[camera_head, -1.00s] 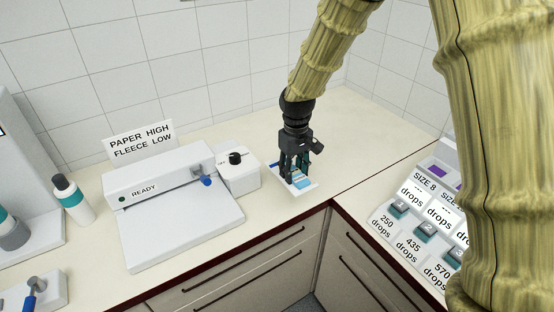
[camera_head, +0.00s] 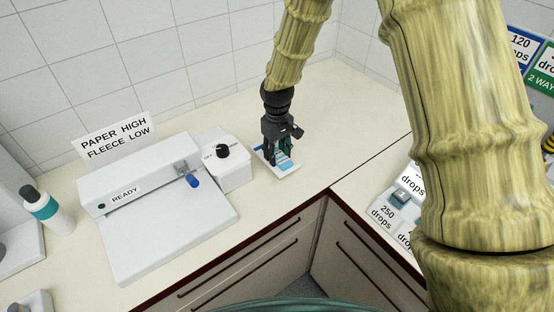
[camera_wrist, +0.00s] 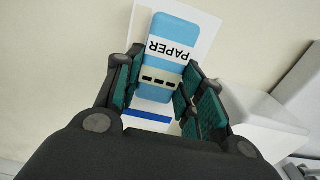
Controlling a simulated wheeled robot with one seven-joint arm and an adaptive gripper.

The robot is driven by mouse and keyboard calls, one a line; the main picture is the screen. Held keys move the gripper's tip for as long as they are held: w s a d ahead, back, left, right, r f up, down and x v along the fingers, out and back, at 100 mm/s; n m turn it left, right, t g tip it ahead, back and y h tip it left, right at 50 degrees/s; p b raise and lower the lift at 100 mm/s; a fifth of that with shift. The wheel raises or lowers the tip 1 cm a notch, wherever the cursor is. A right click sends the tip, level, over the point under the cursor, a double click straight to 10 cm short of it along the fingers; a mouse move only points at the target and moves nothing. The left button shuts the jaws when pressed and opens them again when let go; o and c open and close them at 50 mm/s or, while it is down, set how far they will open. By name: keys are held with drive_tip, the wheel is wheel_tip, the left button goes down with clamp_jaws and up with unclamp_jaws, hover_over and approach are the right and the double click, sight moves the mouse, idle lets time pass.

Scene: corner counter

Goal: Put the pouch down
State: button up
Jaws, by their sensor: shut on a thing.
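The pouch (camera_head: 286,163) is light blue with a white band; the wrist view shows the band of the pouch (camera_wrist: 168,50) reading PAPER, and a row of dark slots below it. My gripper (camera_head: 280,153) points down over the counter, shut on the pouch's near end. In the wrist view the fingers of my gripper (camera_wrist: 160,98) stand on both sides of it. Under the pouch is a flat white piece (camera_head: 291,171) with a blue stripe along one end. I cannot tell whether the pouch rests on it or hangs just above.
A white sealer (camera_head: 165,215) marked READY stands left, with a blue-tipped lever. Beside it is a box with a black dial (camera_head: 222,151). A sign (camera_head: 115,136) reads PAPER HIGH, FLEECE LOW. A bottle (camera_head: 48,210) stands far left. The counter behind my gripper is clear.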

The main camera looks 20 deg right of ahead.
sight(278, 156)
drive_tip(key=shift+s+f, duration=0.2)
drive_tip(key=shift+s, duration=0.2)
drive_tip(key=f+p, duration=0.1)
drive_tip(key=f, duration=0.2)
drive_tip(key=shift+w+f, duration=0.2)
drive_tip(key=shift+s+r, duration=0.15)
drive_tip(key=shift+s, duration=0.05)
drive_tip(key=shift+w+f, duration=0.1)
drive_tip(key=shift+f, duration=0.15)
drive_tip(key=o, duration=1)
drive_tip(key=shift+r, duration=0.1)
drive_tip(key=shift+r, duration=0.1)
drive_tip(key=shift+r+b, duration=1.6)
drive_tip(key=shift+r, duration=4.4)
